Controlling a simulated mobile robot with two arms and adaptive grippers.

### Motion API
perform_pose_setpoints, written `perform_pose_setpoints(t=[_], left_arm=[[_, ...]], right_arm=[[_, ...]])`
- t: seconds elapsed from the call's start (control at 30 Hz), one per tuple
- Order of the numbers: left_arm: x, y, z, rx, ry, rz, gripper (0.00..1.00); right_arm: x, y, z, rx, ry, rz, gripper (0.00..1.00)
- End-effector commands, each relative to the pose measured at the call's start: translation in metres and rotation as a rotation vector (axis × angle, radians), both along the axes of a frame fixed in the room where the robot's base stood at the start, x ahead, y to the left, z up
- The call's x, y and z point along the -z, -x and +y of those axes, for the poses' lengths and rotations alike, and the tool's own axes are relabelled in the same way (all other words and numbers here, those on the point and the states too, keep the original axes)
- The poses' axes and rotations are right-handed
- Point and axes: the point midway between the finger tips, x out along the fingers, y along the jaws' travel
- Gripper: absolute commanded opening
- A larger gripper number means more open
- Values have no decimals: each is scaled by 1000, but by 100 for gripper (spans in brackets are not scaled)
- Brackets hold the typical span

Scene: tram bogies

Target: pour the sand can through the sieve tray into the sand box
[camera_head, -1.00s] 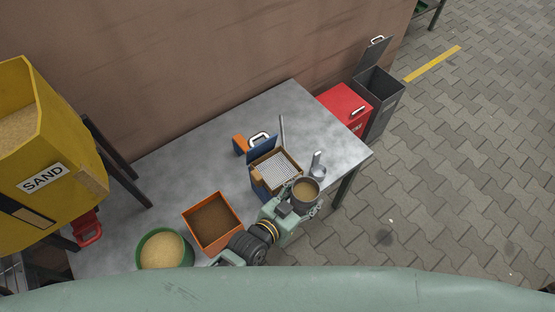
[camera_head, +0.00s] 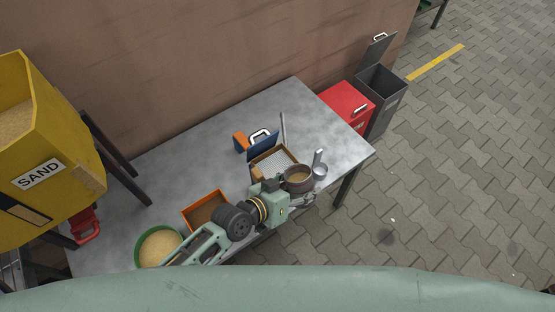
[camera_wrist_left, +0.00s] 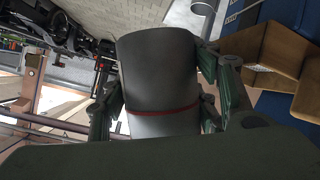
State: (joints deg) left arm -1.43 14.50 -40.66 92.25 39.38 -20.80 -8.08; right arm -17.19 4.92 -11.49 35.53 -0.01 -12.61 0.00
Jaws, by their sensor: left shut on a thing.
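My left gripper (camera_head: 296,190) is shut on the sand can (camera_head: 298,178), a dark round can with sand visible in its open top. The can's dark side with a red line fills the middle of the left wrist view (camera_wrist_left: 160,80), between the two fingers. The sieve tray (camera_head: 279,158), wood-framed with a pale mesh, sits over a blue box with a raised blue lid (camera_head: 262,146). The can is at the tray's near right edge and hides part of it; contact cannot be told. The wooden frame also shows in the left wrist view (camera_wrist_left: 265,45). My right gripper is not in view.
An orange bin (camera_head: 203,208) and a green-rimmed bowl of sand (camera_head: 158,246) stand left on the grey table (camera_head: 185,160). A small metal cup (camera_head: 320,171) stands right of the can. A yellow SAND hopper (camera_head: 45,150) is at left; red and grey bins (camera_head: 348,104) stand beyond the table.

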Motion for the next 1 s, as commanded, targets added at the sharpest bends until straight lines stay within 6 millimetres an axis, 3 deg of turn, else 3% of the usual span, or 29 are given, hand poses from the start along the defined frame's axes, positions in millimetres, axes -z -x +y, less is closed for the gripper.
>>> perform_pose_setpoints(t=[1.0], left_arm=[[-3, -6, 4, 0, 58, 82, 28]], right_arm=[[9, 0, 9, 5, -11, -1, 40]])
